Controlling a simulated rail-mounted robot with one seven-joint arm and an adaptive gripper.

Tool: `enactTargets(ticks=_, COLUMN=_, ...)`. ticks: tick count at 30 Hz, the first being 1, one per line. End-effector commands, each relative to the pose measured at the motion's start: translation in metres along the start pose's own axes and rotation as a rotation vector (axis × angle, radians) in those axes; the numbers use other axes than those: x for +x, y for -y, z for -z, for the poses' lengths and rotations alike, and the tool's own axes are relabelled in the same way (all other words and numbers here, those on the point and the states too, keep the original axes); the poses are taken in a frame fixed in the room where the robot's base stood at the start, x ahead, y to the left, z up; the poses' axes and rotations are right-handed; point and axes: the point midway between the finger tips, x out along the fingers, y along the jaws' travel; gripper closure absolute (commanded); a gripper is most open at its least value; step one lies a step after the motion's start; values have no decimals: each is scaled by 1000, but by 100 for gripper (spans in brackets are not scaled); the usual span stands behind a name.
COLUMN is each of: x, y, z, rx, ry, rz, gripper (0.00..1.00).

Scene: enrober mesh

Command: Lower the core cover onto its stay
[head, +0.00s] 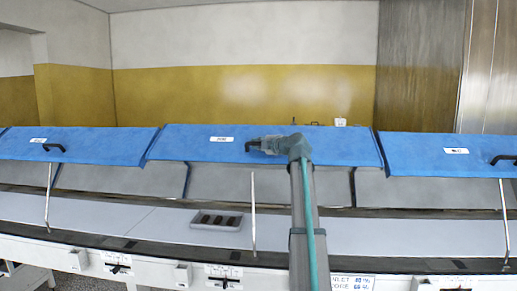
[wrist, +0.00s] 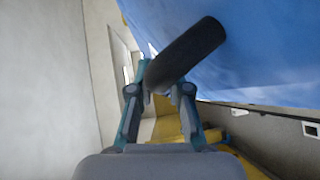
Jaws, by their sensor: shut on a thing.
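The middle blue cover (head: 330,145) is raised over the line in the head view, with a white label and a black handle near its lower edge. My gripper (head: 260,146) is at that handle. In the wrist view the two fingers of my gripper (wrist: 160,92) are closed on the thick black handle (wrist: 187,52), and the blue cover (wrist: 265,50) fills the upper right. A thin upright metal stay (head: 253,212) stands in front of the middle section, its top below the cover and apart from it. My arm hides part of the cover.
Blue covers flank it at left (head: 85,144) and right (head: 440,148), each with a black handle and a stay of its own (head: 48,197). A grey tray (head: 218,220) with several dark bars lies on the pale surface left of the middle stay. Labelled controls line the front.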

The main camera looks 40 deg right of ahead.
Motion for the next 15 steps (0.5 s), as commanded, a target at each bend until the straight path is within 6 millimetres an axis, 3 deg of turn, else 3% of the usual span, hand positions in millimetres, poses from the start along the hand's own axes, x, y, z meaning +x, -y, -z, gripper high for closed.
enactTargets(ticks=1, x=-3, y=14, z=4, rx=-6, ry=-1, rz=-7, gripper=100)
enactTargets(ticks=4, x=-8, y=19, z=8, rx=-20, ry=-1, rz=-20, gripper=100)
enactTargets(ticks=15, x=-12, y=19, z=12, rx=-33, ry=0, rz=-35, gripper=100)
